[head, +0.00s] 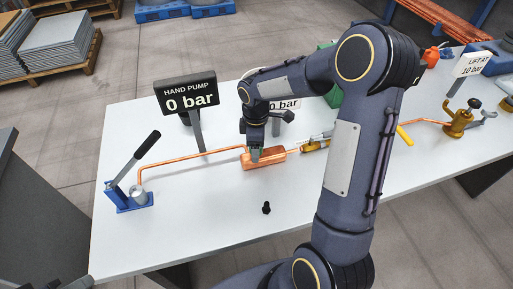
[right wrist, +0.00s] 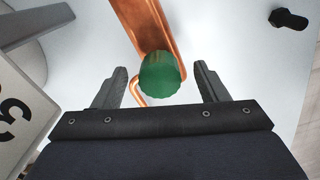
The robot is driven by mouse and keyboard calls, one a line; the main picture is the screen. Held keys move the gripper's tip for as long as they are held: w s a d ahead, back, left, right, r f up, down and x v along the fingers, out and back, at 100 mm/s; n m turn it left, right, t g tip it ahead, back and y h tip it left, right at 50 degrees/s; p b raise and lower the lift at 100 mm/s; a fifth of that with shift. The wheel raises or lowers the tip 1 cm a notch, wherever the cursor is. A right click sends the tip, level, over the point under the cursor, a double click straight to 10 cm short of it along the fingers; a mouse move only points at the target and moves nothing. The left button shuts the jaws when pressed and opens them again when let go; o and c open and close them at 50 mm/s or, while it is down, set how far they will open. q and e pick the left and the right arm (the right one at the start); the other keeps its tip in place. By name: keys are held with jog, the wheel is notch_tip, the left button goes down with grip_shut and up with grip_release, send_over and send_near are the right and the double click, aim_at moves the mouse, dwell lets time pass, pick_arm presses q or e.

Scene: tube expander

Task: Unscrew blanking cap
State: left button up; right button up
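A green ribbed cap (right wrist: 160,75) sits on the copper block (right wrist: 166,30) in the right wrist view. My right gripper (right wrist: 161,78) is open, with one finger on each side of the cap and a visible gap on both sides. In the head view my right gripper (head: 256,150) points down at the copper block (head: 268,160), and the cap is mostly hidden there. A small black fitting (head: 266,208) lies or stands loose on the table in front of the block; it also shows in the right wrist view (right wrist: 289,19). My left gripper is not in view.
A blue hand pump (head: 130,195) with a black lever stands at the left of the white table (head: 200,230). A thin copper pipe (head: 190,158) joins it to the block. A "0 bar" sign (head: 186,95) stands behind. A brass valve (head: 460,122) is at the right.

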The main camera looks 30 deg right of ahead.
jog(key=shift+r, duration=0.1)
notch_tip(320, 180, up, 7)
jog(key=p, duration=0.5)
dwell(0.4)
jog(key=s+a+r+m+t+y, duration=0.25)
jog(key=s+r+m, duration=0.55)
jog(key=s, duration=0.4)
jog(key=s+a+m+t, duration=0.1)
jog(key=s+a+m, duration=0.1)
jog(key=s, duration=0.3)
jog(key=s+a+r+m+t+y+b, duration=0.1)
jog(key=s+a+m+t, duration=0.1)
jog(key=s, duration=0.3)
jog(key=shift+a+r+m, duration=0.3)
jog(key=shift+a+m, duration=0.1)
jog(key=shift+m, duration=0.3)
